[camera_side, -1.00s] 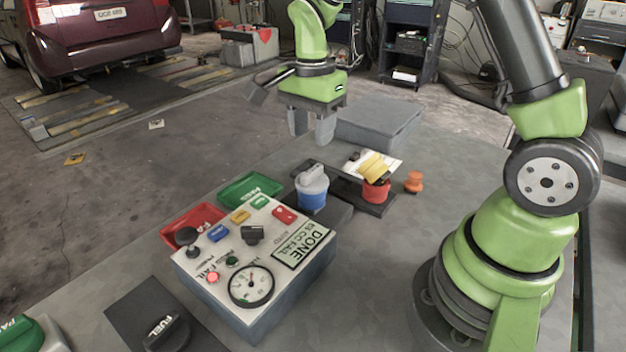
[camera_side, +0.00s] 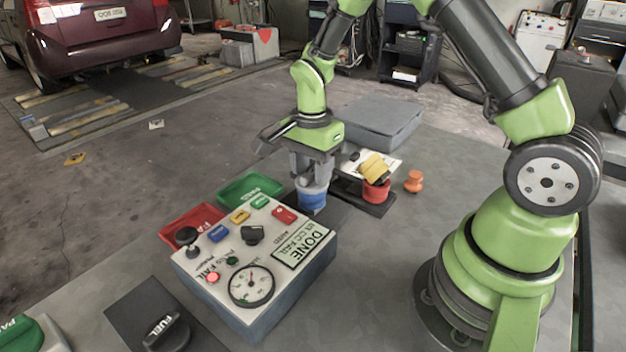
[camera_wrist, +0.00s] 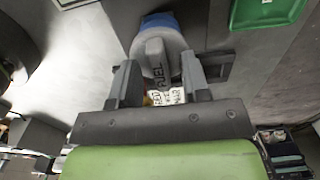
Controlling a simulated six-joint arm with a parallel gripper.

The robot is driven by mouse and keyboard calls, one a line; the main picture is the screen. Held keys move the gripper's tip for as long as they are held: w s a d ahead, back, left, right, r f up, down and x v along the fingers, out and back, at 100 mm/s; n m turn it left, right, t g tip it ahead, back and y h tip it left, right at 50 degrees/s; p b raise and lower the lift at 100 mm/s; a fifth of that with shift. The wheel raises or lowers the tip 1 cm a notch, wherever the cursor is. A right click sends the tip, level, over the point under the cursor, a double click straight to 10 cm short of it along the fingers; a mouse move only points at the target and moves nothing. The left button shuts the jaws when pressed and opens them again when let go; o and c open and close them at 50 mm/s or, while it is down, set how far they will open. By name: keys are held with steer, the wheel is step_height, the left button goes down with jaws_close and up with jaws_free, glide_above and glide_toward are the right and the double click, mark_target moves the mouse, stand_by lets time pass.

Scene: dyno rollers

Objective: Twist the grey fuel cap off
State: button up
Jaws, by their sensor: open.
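The grey fuel cap (camera_wrist: 155,45), marked FUEL with a raised grip bar, sits on a blue neck (camera_wrist: 158,20) in the wrist view. My gripper (camera_side: 312,178) points down over the cap. In the wrist view my gripper (camera_wrist: 160,70) is open, with one finger on each side of the cap's near part. I cannot tell whether either finger touches it.
A control box (camera_side: 255,255) with a gauge and buttons is in front. Green (camera_side: 235,190) and red (camera_side: 180,225) trays lie left of the neck. A red container with a yellow top (camera_side: 375,180) and an orange knob (camera_side: 414,181) stand right. A black FUEL cap (camera_side: 165,332) lies front left.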

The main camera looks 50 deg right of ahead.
mark_target(312, 170)
jaws_close()
steer(key=n, duration=0.6)
steer(key=shift+n, duration=0.3)
steer(key=n, duration=0.5)
steer(key=shift+f+n, duration=0.1)
steer(key=shift+n, duration=0.2)
steer(key=shift+r, duration=3)
